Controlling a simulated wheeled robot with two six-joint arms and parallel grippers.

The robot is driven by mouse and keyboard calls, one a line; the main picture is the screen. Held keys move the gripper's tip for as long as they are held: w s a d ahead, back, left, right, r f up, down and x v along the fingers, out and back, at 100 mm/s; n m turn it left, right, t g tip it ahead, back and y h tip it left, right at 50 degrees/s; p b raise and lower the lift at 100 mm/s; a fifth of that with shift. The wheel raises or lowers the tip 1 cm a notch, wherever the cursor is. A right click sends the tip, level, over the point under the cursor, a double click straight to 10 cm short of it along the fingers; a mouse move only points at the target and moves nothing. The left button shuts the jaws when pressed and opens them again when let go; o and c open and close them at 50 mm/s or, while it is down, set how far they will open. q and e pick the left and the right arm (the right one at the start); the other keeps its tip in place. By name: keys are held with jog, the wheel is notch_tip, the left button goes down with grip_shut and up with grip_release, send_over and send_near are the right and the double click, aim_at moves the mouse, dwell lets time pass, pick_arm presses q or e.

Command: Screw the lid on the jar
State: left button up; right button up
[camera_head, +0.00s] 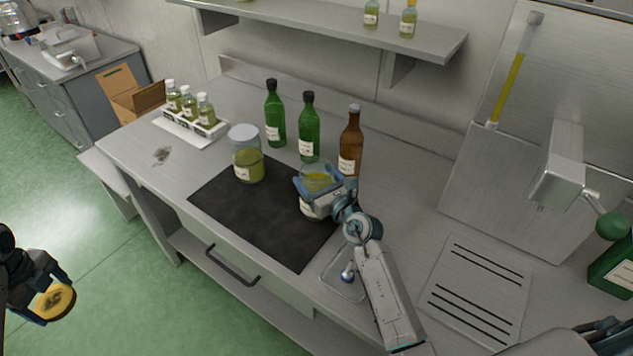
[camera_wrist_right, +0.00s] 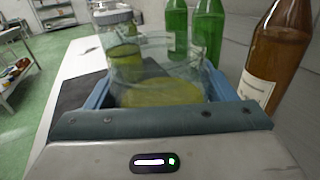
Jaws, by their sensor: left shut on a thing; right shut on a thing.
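An open glass jar (camera_head: 318,178) with yellow-green contents stands upright at the right side of the dark mat. My right gripper (camera_head: 324,188) is shut on the jar, with a blue finger on each side of it. In the right wrist view the jar (camera_wrist_right: 155,70) sits between the fingers, its open top showing. A round yellow lid (camera_head: 57,303) is held in my left gripper (camera_head: 44,293), which is shut on it. This gripper is at the far left, over the green floor and well away from the jar. The lid's far side is hidden.
A second jar (camera_head: 247,157), with a pale lid, stands on the dark mat (camera_head: 265,225). Two green bottles (camera_head: 275,115) and a brown bottle (camera_head: 350,145) stand close behind the held jar. A white rack (camera_head: 196,125) of small bottles is at the back left.

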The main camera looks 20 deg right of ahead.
aim_at(309, 160)
pick_arm(q)
jog(key=shift+r, duration=0.3)
pick_arm(e)
jog(key=shift+r, duration=1.8)
pick_arm(q)
jog(key=shift+f, duration=0.1)
pick_arm(e)
jog(key=shift+s+r, duration=0.1)
jog(key=shift+s, duration=0.05)
pick_arm(q)
notch_tip(309, 160, down, 3)
jog(key=b, duration=0.2)
jog(key=shift+b, duration=0.3)
jog(key=shift+f, duration=0.15)
pick_arm(e)
jog(key=s+a+r, duration=0.1)
jog(key=s+a, duration=0.2)
jog(key=s, duration=1.2)
jog(key=shift+s+r, duration=0.15)
jog(key=shift+r, duration=0.05)
jog(key=shift+r, duration=0.1)
